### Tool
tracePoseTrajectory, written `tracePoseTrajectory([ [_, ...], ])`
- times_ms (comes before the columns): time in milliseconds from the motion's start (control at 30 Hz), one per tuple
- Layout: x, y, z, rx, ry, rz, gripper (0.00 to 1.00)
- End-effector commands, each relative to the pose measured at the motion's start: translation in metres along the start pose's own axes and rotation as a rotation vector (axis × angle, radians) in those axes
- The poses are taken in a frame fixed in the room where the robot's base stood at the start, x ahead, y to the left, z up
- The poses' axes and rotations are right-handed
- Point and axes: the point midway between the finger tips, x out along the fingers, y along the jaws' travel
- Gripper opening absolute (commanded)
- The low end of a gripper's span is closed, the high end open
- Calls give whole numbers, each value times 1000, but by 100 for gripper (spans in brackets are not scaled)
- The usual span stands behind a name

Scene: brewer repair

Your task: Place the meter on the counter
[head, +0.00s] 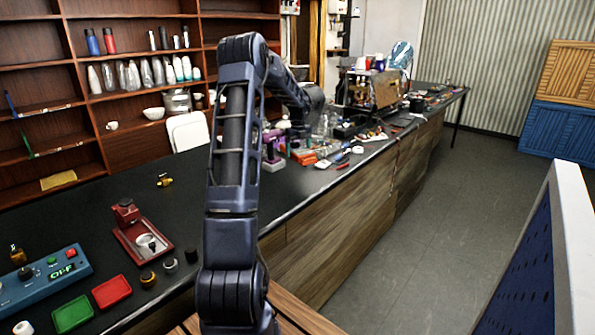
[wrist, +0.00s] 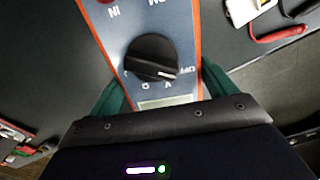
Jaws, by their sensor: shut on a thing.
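The meter (wrist: 180,28) shows in the wrist view as a blue-grey panel with orange edges, a black dial (wrist: 152,58) and part of a pale display below it. My gripper (wrist: 160,92) is shut on the meter, with a green finger on each side of it. The dark counter (wrist: 50,60) lies behind the meter; I cannot tell whether they touch. In the head view my arm reaches over the counter (head: 330,185), and I cannot make out the gripper or the meter there.
A red cable (wrist: 280,35) and a white item (wrist: 245,10) lie at the wrist view's upper right. In the head view, a blue OFF box (head: 45,280), a red tray (head: 111,291) and a green tray (head: 73,314) stand at lower left. Clutter fills the counter's far part.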

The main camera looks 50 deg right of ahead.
Motion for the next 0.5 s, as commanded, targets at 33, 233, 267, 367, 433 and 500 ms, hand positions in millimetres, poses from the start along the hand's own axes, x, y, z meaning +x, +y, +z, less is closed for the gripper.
tracePoseTrajectory([
  [33,11,0,0,1,2,1,46],
  [233,48,-1,0,-1,1,0,46],
  [267,53,0,0,-1,2,1,46],
  [367,62,0,0,-1,0,-1,46],
  [433,65,0,0,-1,0,-1,46],
  [500,68,0,0,-1,0,-1,46],
])
